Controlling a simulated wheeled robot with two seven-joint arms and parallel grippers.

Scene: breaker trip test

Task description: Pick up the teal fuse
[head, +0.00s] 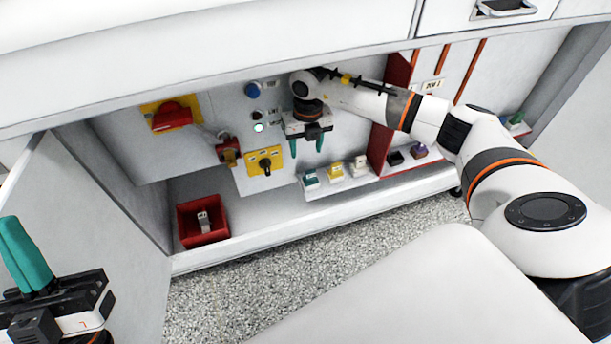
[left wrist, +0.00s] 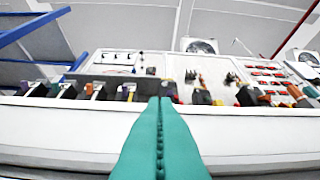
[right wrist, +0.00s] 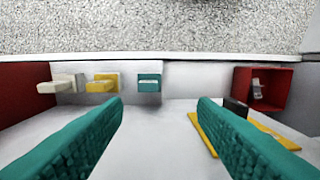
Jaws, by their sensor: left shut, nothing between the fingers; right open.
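The teal fuse (head: 311,179) stands at the left end of a row on the cabinet's low ledge. In the right wrist view the teal fuse (right wrist: 149,83) lies ahead, between the two fingers and beyond their tips. My right gripper (head: 307,146) is open and empty, above the fuse and apart from it; its teal fingers also show in the right wrist view (right wrist: 160,105). My left gripper (head: 25,255) is shut and empty at the lower left, far from the fuse. Its closed fingers fill the lower middle of the left wrist view (left wrist: 160,130).
A yellow fuse (head: 335,172) and a white fuse (head: 359,165) stand right of the teal one. A red panel (head: 382,145) divides the ledge. A red bin (head: 202,221) holding a grey piece sits at left. A yellow-plated switch (head: 265,161) is on the wall nearby.

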